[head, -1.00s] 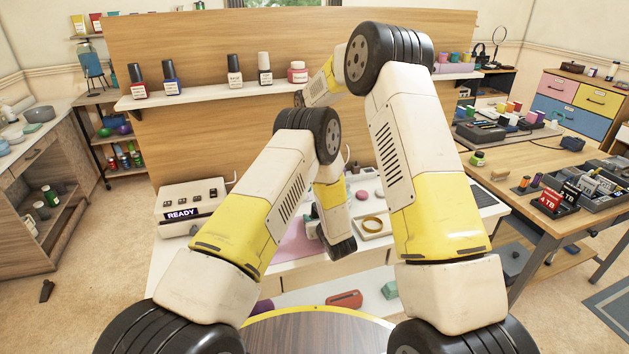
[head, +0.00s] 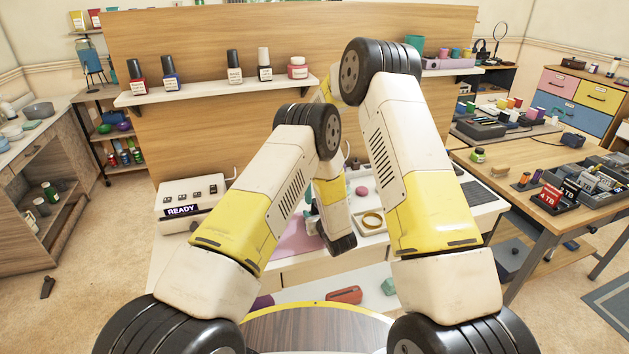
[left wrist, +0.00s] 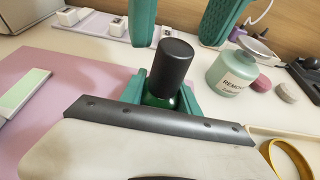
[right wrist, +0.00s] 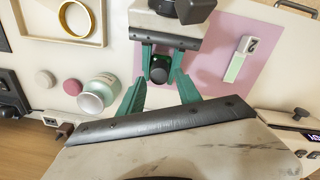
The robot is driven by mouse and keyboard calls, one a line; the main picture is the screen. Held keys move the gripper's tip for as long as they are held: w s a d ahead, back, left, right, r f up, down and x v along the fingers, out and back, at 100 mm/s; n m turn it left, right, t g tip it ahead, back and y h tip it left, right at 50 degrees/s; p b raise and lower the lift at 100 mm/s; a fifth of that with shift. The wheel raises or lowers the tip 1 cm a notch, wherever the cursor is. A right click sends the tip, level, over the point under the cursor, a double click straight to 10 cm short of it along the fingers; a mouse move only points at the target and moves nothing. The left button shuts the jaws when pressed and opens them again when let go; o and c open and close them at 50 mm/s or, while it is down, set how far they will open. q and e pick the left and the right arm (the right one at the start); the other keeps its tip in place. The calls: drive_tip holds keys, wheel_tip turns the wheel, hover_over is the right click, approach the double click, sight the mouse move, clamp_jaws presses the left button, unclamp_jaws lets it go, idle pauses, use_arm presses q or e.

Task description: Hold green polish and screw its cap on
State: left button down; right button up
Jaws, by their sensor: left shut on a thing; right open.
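The green polish bottle (left wrist: 160,100) is upright between the teal fingers of my left gripper (left wrist: 158,97), which is shut on it. A black cap (left wrist: 174,62) sits on top of the bottle, looking slightly tilted in the left wrist view; I cannot tell how tightly it is on. In the right wrist view the cap (right wrist: 158,73) shows from above. My right gripper (right wrist: 161,92) is open and empty, its two fingers spread either side of the cap's line and apart from it. Its fingers also show at the top of the left wrist view. In the head view my arms mostly hide both grippers.
A pink mat (right wrist: 212,62) lies under the work. A remover jar (right wrist: 98,95), small round pieces and a tray with a gold ring (right wrist: 76,18) are beside it. A numbered white-and-green block (right wrist: 240,60) lies on the mat. The READY box (head: 190,205) stands left; a bottle shelf (head: 215,92) is behind.

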drive_tip(key=shift+f, duration=2)
clamp_jaws()
drive_tip(key=shift+o, duration=1)
unclamp_jaws()
drive_tip(key=shift+r, duration=2.3)
drive_tip(key=shift+o, duration=0.5)
